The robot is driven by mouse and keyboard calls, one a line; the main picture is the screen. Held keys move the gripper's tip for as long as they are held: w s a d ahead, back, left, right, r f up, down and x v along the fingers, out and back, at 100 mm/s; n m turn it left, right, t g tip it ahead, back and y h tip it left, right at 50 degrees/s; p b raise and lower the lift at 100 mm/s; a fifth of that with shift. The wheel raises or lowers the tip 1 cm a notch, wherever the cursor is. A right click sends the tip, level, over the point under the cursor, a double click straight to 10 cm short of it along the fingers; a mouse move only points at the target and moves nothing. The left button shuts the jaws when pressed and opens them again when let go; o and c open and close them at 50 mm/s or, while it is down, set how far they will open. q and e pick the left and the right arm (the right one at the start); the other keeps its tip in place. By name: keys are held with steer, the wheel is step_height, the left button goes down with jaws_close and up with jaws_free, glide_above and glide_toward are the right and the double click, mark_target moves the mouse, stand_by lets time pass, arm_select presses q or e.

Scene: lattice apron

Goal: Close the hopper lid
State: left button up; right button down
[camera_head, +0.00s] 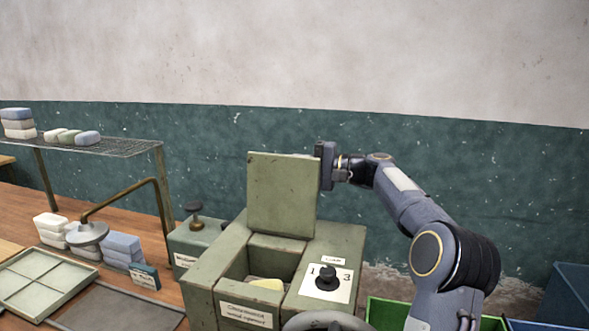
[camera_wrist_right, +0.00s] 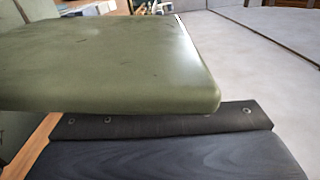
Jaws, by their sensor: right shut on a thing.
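The hopper lid (camera_head: 283,195) is a flat green panel. It stands raised and upright at the back of the green hopper box (camera_head: 201,271), and the opening below it shows a pale yellow piece (camera_head: 267,284) inside. My right gripper (camera_head: 322,167) is at the lid's upper right edge, shut on it; the fingertips are partly hidden. In the right wrist view the lid (camera_wrist_right: 110,60) fills the upper left, above a dark gripper part (camera_wrist_right: 165,150). My left gripper is not in view.
A dial (camera_head: 327,277) on a numbered plate sits right of the opening. A green box with a knob (camera_head: 196,238) stands to the left. Further left are a divided tray (camera_head: 38,309), soap-like bars (camera_head: 122,243) and a mesh shelf (camera_head: 100,148). A green bin (camera_head: 388,313) is at lower right.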

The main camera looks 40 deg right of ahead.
steer(key=s+a+r+n+b, duration=0.1)
steer(key=s+a+n+b, duration=0.4)
steer(key=b, duration=0.6)
steer(key=shift+s+a+n, duration=0.3)
steer(key=shift+s+a, duration=0.05)
steer(key=shift+a, duration=0.75)
steer(key=c, duration=1.5)
jaws_free()
steer(key=shift+r, duration=0.1)
steer(key=b+v, duration=0.1)
steer(key=v, duration=0.6)
steer(key=shift+s+d, duration=0.25)
steer(key=shift+s, duration=0.1)
